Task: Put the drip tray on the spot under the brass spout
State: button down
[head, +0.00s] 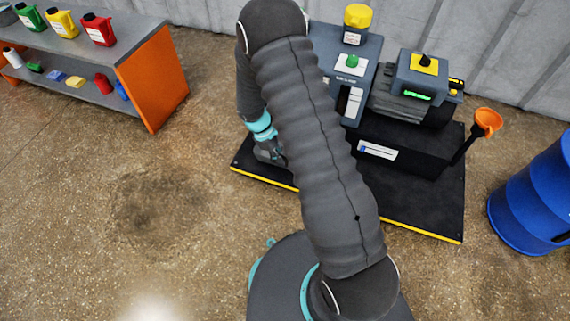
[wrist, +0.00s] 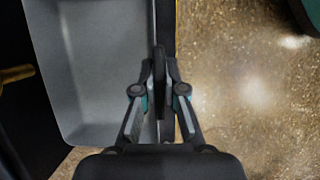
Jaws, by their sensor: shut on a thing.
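The drip tray, a grey shallow open box (wrist: 105,70), fills the left half of the wrist view and looks empty. My gripper (wrist: 159,60) is shut on its right-hand wall. The brass spout (wrist: 15,74) sticks in from the left edge of the wrist view, to the left of the tray and apart from it in the picture. In the head view my gripper (head: 270,152) is low by the left part of the machine's black base, partly behind my arm. The tray cannot be made out there. The spot under the spout is hidden in both views.
The machine (head: 352,78) stands on a black base plate (head: 430,215) with a yellow front edge. An orange funnel (head: 488,121) and a blue drum (head: 535,200) are to the right. A shelf with bottles (head: 150,70) is at the left. The floor between is clear.

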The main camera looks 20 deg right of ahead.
aim_at(285, 166)
jog(key=shift+s+d, duration=0.25)
jog(key=shift+d, duration=0.15)
jog(key=x, duration=0.2)
jog(key=shift+s+f+b, duration=0.1)
jog(key=shift+f+b, duration=0.2)
jog(key=shift+f, duration=0.55)
jog(key=shift+f, duration=0.1)
jog(key=c, duration=1.2)
grip_release()
jog(key=shift+c, duration=0.2)
